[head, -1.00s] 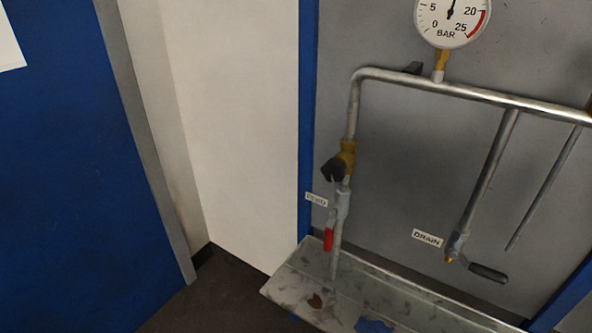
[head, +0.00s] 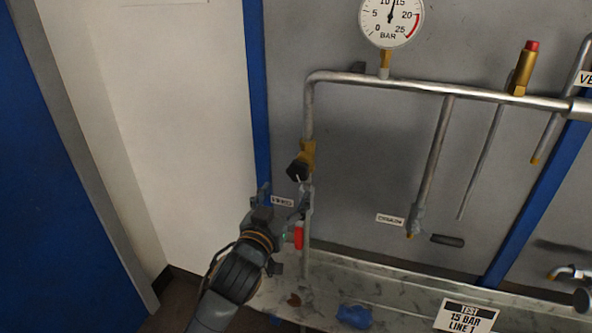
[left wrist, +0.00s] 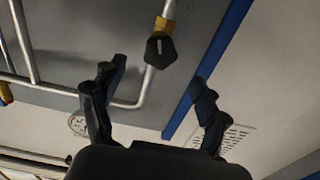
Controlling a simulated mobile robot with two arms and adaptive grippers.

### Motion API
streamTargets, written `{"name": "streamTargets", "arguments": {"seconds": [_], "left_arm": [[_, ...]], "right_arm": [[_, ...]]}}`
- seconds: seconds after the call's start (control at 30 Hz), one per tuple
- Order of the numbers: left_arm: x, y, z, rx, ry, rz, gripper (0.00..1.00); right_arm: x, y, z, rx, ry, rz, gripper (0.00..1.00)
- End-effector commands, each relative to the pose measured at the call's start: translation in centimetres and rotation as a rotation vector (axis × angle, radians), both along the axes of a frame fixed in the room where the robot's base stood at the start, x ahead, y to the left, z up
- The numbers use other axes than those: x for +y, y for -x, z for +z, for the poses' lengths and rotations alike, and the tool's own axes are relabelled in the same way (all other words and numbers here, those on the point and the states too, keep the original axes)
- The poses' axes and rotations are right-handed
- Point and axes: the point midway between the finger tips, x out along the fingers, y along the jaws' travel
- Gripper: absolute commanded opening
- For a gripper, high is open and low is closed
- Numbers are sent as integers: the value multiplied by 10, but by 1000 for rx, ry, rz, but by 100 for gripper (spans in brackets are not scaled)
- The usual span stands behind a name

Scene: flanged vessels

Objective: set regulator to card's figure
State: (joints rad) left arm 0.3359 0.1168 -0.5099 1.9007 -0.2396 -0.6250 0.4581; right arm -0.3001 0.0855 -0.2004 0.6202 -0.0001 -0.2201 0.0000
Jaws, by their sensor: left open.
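The card (head: 466,318) at the bottom right of the head view reads TEST 15 BAR LINE 1. The round gauge (head: 391,22) has its needle almost straight up, between 10 and 15. The regulator, a black knob (head: 299,169) on a brass body (head: 308,153), sits on the left vertical pipe. My left gripper (head: 284,191) is open and empty just below the knob in the head view. In the left wrist view the knob (left wrist: 160,50), with a pale mark, lies between and beyond the open fingers (left wrist: 160,76). My right gripper is out of view.
A red lever (head: 298,238) hangs below the FEED label (head: 282,202), close to my left gripper. The DRAIN valve handle (head: 447,240) and a red-tipped brass fitting (head: 525,68) are farther right. A metal tray (head: 400,289) runs below with a blue rag (head: 354,315).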

Motion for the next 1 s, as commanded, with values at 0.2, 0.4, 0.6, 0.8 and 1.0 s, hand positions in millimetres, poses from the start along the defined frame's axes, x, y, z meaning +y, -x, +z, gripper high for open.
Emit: {"name": "streamTargets", "arguments": {"seconds": [0.2,0.4,0.6,0.8,1.0], "left_arm": [[-13,-39,3,0,-1,-1,75],[-23,-68,2,1,-1,-1,75],[-28,-87,1,0,0,0,75],[-30,-93,0,0,-1,-1,75],[-30,-93,-1,0,0,-1,75]], "right_arm": [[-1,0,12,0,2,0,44],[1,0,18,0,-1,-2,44],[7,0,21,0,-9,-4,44],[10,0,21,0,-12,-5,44],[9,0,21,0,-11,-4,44]]}}
